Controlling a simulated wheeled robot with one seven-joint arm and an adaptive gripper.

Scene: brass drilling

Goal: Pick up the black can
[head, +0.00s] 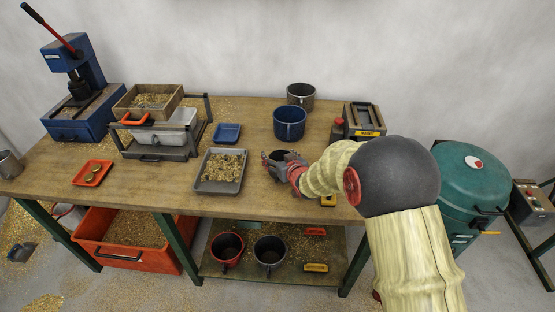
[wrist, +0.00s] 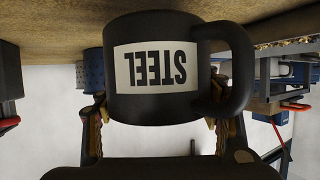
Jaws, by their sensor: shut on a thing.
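The black can (head: 270,158) is on or just above the wooden workbench, right of middle. In the wrist view the black can (wrist: 150,95) fills the upper middle, with a handle at right and a white label reading STEEL, upside down in the picture. My gripper (head: 288,163) comes from the right in the head view and partly hides the can. In the wrist view my gripper (wrist: 158,115) has one finger on each side of the can and is shut on it. I cannot tell whether its base touches the bench.
Behind the can stand a blue mug (head: 290,123) and a grey pot (head: 301,94). A grey tray of brass chips (head: 221,187) lies to its left. A box with a yellow label (head: 363,115) stands back right. Bare bench lies between the tray and front edge.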

